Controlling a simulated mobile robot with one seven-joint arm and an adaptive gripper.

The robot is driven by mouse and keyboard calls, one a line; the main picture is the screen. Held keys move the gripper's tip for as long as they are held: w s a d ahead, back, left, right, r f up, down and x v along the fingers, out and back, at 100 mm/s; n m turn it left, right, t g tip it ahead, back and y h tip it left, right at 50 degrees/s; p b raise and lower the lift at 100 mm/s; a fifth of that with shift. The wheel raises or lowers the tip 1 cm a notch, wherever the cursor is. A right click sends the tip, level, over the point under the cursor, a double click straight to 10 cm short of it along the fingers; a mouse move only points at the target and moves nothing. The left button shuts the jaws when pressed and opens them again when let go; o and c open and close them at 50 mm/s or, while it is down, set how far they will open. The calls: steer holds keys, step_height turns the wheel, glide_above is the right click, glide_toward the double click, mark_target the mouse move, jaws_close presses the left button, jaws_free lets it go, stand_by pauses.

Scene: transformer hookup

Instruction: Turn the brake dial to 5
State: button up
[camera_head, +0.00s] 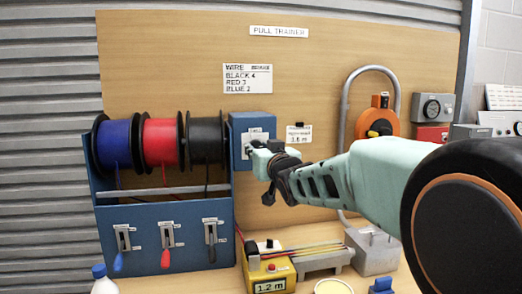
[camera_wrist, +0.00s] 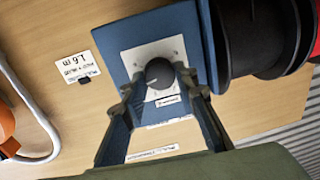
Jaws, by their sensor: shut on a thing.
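The brake dial is a dark round knob (camera_wrist: 158,72) on a white scale plate (camera_wrist: 135,62), fixed to a blue housing (camera_wrist: 112,38) at the right end of the spool rack. In the head view the housing (camera_head: 238,126) shows, but the knob is mostly hidden by my gripper (camera_head: 260,152). My gripper (camera_wrist: 158,86) faces the plate, with its fingers on either side of the knob and shut on it. The dial's setting cannot be read.
Blue (camera_head: 114,143), red (camera_head: 161,141) and black (camera_head: 206,138) wire spools sit left of the dial. A sign (camera_head: 248,78) reads black 4, red 3, blue 2. A yellow box (camera_head: 271,268) showing 1.2 m stands below. An orange reel (camera_head: 381,122) hangs to the right.

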steer(key=m+b, duration=0.1)
steer(key=m, duration=0.4)
steer(key=shift+d+f, duration=0.1)
steer(key=shift+m+t+b, duration=0.3)
steer(key=shift+m+b, duration=0.55)
steer(key=shift+m, duration=1.35)
steer(key=o, duration=1.2)
steer(key=shift+c, duration=0.2)
step_height(320, 180, up, 10)
